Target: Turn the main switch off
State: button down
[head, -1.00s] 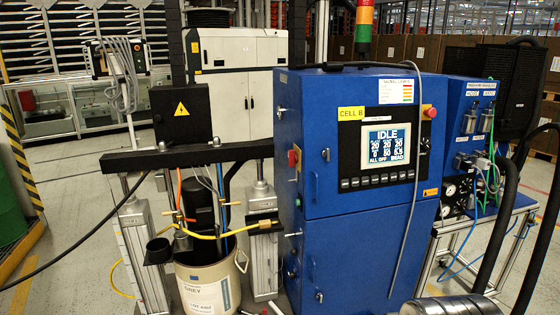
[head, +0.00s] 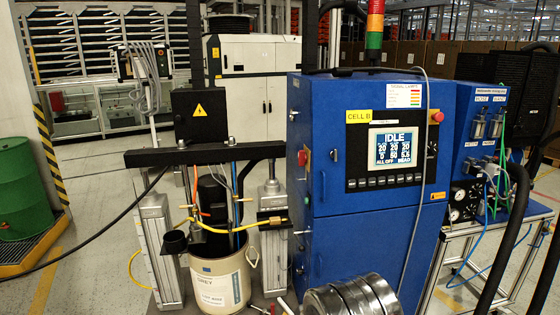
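The blue control cabinet (head: 380,235) stands right of centre in the head view. A red rotary switch (head: 302,158) sits on its left side face, seen edge-on, and looks like the main switch. Its exact knob angle is too small to tell. The cabinet's screen (head: 396,148) reads IDLE and ALL OFF. My gripper's fingers are not in view.
A red button (head: 437,117) is at the cabinet's upper right. The pump frame with a cream drum (head: 218,285) stands close on the left, and a yellow hose (head: 250,224) crosses it. A cart with gauges (head: 465,203) stands right. A green barrel (head: 24,190) is far left.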

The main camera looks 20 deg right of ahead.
aim_at(302, 156)
jog(key=u, duration=0.2)
jog(key=i, duration=1)
jog(key=u, duration=0.05)
